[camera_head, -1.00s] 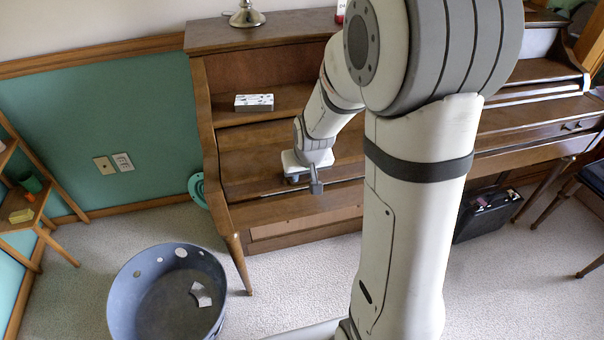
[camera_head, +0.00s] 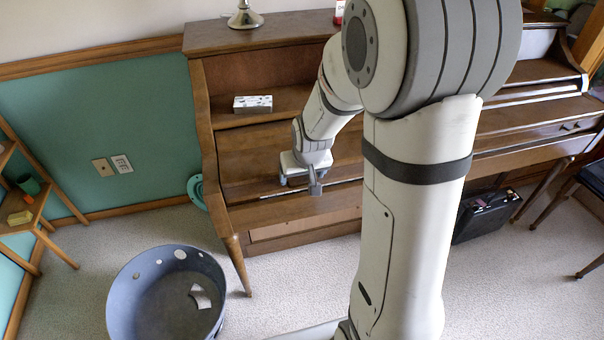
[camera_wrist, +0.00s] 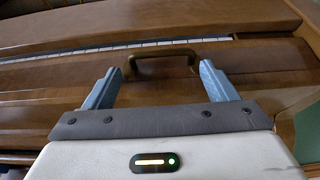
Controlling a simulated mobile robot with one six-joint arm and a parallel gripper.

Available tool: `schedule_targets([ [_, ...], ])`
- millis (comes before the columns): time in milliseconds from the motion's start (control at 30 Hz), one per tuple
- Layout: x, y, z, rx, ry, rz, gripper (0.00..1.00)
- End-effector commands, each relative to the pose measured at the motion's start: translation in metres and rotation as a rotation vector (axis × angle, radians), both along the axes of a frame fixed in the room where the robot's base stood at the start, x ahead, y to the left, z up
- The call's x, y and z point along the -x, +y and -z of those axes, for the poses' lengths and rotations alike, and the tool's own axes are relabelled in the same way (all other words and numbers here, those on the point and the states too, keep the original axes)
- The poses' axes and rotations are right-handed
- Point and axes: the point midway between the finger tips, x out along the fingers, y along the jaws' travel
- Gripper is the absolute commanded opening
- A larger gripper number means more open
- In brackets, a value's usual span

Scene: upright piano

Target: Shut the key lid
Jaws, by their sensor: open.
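The wooden key lid (camera_head: 245,170) of the piano lies almost flat over the keyboard, with a thin strip of white keys (camera_wrist: 100,50) showing along its edge. In the wrist view the lid (camera_wrist: 50,100) carries a brass bar handle (camera_wrist: 160,66) near that edge. My gripper (camera_head: 299,181) is low over the left half of the lid in the head view. In the wrist view its two blue fingers (camera_wrist: 157,72) are apart, one at each end of the handle. Whether they touch the handle or lid cannot be told. The handle is hidden in the head view.
A small patterned box (camera_head: 253,104) lies on the piano's ledge. A lamp base (camera_head: 246,15) stands on top. A blue-grey bin (camera_head: 125,285) is on the carpet at front left. A black case (camera_head: 487,215) stands under the piano. My arm hides the piano's middle.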

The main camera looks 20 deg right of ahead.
Motion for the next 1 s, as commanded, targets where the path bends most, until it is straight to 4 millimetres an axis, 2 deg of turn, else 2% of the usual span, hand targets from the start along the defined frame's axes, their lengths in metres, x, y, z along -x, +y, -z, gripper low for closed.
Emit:
schedule_targets([
  [1000,0.043,0.0,-0.058,0.0,-0.001,-0.001,0.8],
])
